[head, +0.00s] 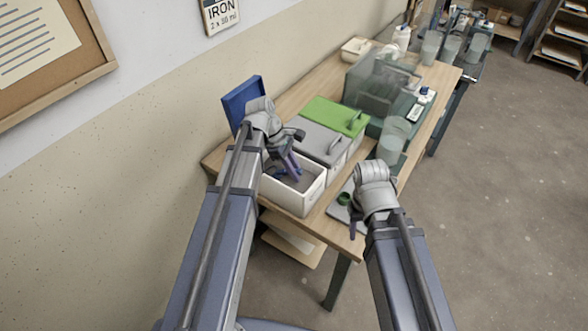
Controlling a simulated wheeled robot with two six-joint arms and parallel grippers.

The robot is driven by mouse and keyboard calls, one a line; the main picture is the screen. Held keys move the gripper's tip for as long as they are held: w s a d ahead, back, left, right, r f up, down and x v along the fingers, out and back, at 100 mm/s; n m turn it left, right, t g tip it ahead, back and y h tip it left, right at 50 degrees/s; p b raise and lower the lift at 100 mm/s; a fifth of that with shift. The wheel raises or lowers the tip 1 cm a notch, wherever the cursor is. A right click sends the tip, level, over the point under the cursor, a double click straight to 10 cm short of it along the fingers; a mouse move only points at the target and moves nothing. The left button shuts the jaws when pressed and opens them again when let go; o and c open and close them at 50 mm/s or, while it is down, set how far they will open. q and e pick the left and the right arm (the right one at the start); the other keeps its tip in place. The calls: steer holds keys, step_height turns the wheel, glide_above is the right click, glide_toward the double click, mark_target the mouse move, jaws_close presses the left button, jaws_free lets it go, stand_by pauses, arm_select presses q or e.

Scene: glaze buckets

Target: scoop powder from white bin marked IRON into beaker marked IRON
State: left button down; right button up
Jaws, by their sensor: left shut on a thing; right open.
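An open white bin (313,194) stands at the near end of the table, with grey powder inside. No marking is readable on it. My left gripper (292,169) reaches down into the bin, shut on a small bluish thing that looks like a scoop (279,173), mostly hidden. A clear beaker (393,140) stands to the right of the bins; its marking cannot be read. My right gripper (355,226) is open beside the table's right edge, near a small green round thing (344,199) on a grey plate. Its fingers are partly hidden by the arm.
A blue lid (241,103) stands up behind the white bin. Bins with a grey lid (322,143) and a green lid (338,114) stand beyond it. A clear box (382,80) and several far beakers (431,47) follow. A wall card (221,14) reads IRON, 2 x 55 ml.

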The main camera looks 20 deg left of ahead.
arm_select(q)
steer(key=s+d+r+y+p, duration=0.1)
steer(key=d+r+y+p, duration=0.3)
steer(key=r+p, duration=0.5)
steer(key=shift+s+d+t+y+p, duration=0.2)
steer(key=shift+d+t+y+p, duration=0.15)
steer(key=shift+y+p, duration=0.35)
stand_by(0.3)
steer(key=shift+d, duration=0.15)
stand_by(0.9)
